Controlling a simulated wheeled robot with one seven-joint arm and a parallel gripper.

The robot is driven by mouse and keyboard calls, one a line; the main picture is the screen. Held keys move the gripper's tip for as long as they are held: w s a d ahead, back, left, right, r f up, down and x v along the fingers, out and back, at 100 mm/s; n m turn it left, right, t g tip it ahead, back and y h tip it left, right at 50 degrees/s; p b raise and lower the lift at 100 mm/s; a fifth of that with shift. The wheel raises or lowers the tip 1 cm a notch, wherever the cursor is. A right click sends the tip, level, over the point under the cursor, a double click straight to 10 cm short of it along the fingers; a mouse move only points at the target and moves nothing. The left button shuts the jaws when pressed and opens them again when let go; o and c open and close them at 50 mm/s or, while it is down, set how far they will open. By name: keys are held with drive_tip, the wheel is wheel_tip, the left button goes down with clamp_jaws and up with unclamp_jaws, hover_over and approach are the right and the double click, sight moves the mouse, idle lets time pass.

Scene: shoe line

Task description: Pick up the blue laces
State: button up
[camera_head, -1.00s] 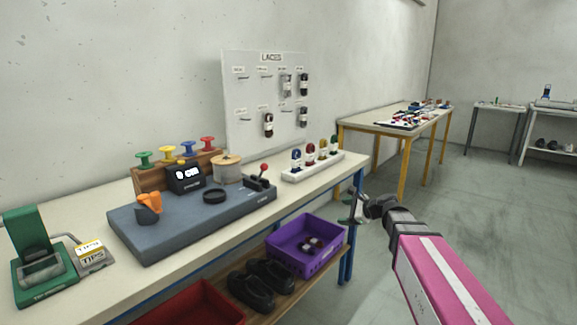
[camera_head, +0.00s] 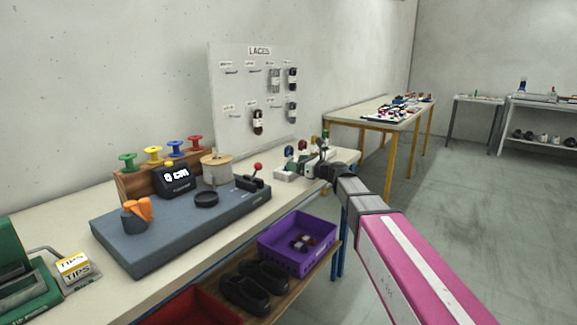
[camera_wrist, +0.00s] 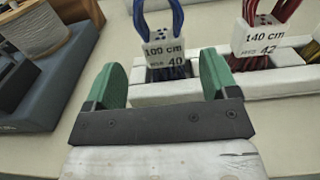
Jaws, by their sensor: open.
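The blue laces (camera_wrist: 158,22) are a looped bundle with a white label reading 100 cm, in the first slot of a white rack (camera_wrist: 180,92) in the wrist view. In the head view the blue laces (camera_head: 289,151) show at the rack's left end, the rack partly hidden by my arm. My gripper (camera_wrist: 168,78) is open, with its two green fingers on either side of the blue laces' label in the picture. I cannot tell how far the fingertips are from the bundle. The gripper also shows over the rack in the head view (camera_head: 318,148).
Red laces (camera_wrist: 268,18) labelled 140 cm stand right of the blue ones, with yellow laces (camera_wrist: 310,50) beyond. A wooden spool (camera_wrist: 45,28) and the grey measuring device (camera_head: 165,225) are to the left. A laces board (camera_head: 240,95) stands behind.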

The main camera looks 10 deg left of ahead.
drive_tip(key=x, duration=0.5)
drive_tip(key=shift+w+d, duration=0.1)
drive_tip(key=shift+w, duration=0.1)
drive_tip(key=c, duration=1)
drive_tip(key=shift+r, duration=0.1)
